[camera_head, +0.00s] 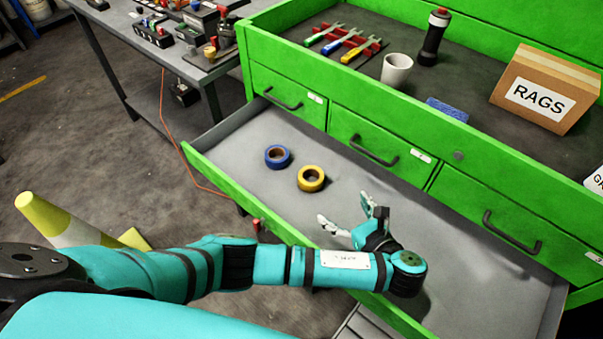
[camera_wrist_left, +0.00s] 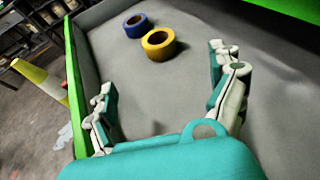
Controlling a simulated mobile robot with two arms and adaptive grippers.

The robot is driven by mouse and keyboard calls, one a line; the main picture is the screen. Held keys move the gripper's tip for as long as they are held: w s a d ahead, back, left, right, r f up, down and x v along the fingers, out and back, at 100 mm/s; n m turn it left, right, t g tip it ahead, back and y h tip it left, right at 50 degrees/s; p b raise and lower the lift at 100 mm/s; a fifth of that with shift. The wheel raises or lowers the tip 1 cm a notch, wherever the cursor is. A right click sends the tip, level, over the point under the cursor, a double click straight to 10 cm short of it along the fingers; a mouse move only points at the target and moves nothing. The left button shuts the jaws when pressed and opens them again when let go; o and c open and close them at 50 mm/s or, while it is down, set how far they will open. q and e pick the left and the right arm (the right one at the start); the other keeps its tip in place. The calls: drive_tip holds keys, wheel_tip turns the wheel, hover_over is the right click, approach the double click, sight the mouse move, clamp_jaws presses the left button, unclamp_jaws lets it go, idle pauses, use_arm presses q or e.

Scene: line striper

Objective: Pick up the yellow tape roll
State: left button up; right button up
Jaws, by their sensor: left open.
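The yellow tape roll (camera_head: 311,179) lies flat in the open grey drawer (camera_head: 260,210) of the green cabinet. A blue tape roll (camera_head: 277,157) lies beside it, to the left and farther back. My left gripper (camera_head: 347,214) is over the drawer, to the right of the yellow roll and nearer to me, open and empty. In the left wrist view the yellow roll (camera_wrist_left: 158,43) is beyond the spread fingers (camera_wrist_left: 165,100), with the blue roll (camera_wrist_left: 137,25) behind it. My right gripper does not show in either view.
The drawer's green front edge (camera_head: 230,190) runs under my left arm. On the cabinet top are a box marked RAGS (camera_head: 545,90), a white cup (camera_head: 396,69) and a black flashlight (camera_head: 433,37). The drawer's right part is clear.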

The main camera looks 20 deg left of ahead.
sight(314, 180)
use_arm(q)
drive_tip(key=shift+w+a+f, duration=0.15)
drive_tip(key=shift+w+a, duration=0.05)
drive_tip(key=shift+w, duration=0.1)
drive_tip(key=b+x, duration=0.2)
drive_tip(key=shift+a+f+b, duration=0.1)
drive_tip(key=shift+b, duration=0.2)
drive_tip(key=x, duration=0.3)
drive_tip(key=shift+w+a, duration=0.15)
drive_tip(key=shift+w, duration=0.1)
drive_tip(key=x, duration=0.3)
drive_tip(key=shift+w+a, duration=0.1)
drive_tip(key=shift+a, duration=0.1)
drive_tip(key=shift+w+a+f, duration=0.15)
drive_tip(key=shift+w+a, duration=0.3)
drive_tip(key=shift+w+a+f, duration=0.1)
drive_tip(key=shift+w+a, duration=0.05)
drive_tip(key=x, duration=0.4)
drive_tip(key=shift+a+f, duration=0.15)
drive_tip(key=shift+a, duration=0.1)
drive_tip(key=shift+w+a+f, duration=0.15)
drive_tip(key=shift+w+a, duration=0.05)
drive_tip(key=shift+c, duration=0.3)
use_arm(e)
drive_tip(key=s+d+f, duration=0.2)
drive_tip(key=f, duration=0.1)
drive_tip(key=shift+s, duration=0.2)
